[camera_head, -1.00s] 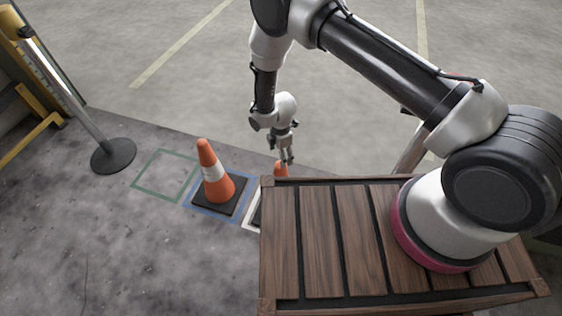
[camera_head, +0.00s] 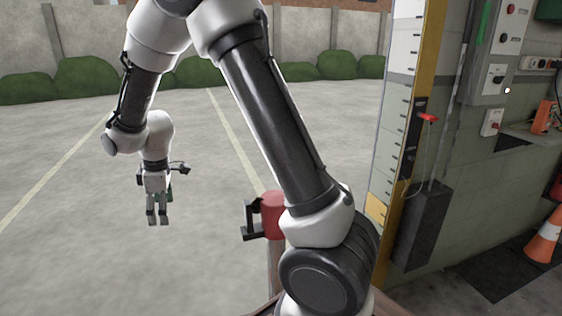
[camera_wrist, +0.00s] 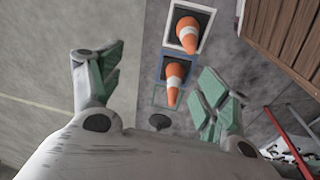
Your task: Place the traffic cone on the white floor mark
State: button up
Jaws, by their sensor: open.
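In the wrist view an orange-and-white traffic cone (camera_wrist: 187,36) stands upright on its dark square base, within the white floor mark (camera_wrist: 210,24). A second cone (camera_wrist: 174,80) stands within the blue floor mark just below it in the picture. A green mark (camera_wrist: 156,97) shows partly beyond that. My gripper (camera_wrist: 162,62) is open and empty, well above the floor and apart from both cones. In the head view my gripper (camera_head: 158,220) hangs fingers down over bare pavement. The marks and these two cones are out of the head view.
The wooden slatted top (camera_wrist: 290,35) is at upper right in the wrist view, near the white mark. The head view shows a red-topped post (camera_head: 272,215), a yellow-edged pillar (camera_head: 412,120) and another cone (camera_head: 545,240) by the right wall. Pavement at left is clear.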

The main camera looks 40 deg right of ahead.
jog(key=s+d+r+m+t, duration=0.2)
jog(key=s+d+r+m, duration=0.5)
jog(key=s+d+r, duration=0.75)
jog(key=s+d+r+m, duration=0.2)
jog(key=s+m, duration=0.1)
jog(key=s, duration=0.4)
jog(key=s+d+r+m, duration=0.2)
jog(key=s+d, duration=0.1)
jog(key=s, duration=0.4)
jog(key=shift+s+r+m+t+h, duration=0.3)
jog(key=shift+s+r+m, duration=0.1)
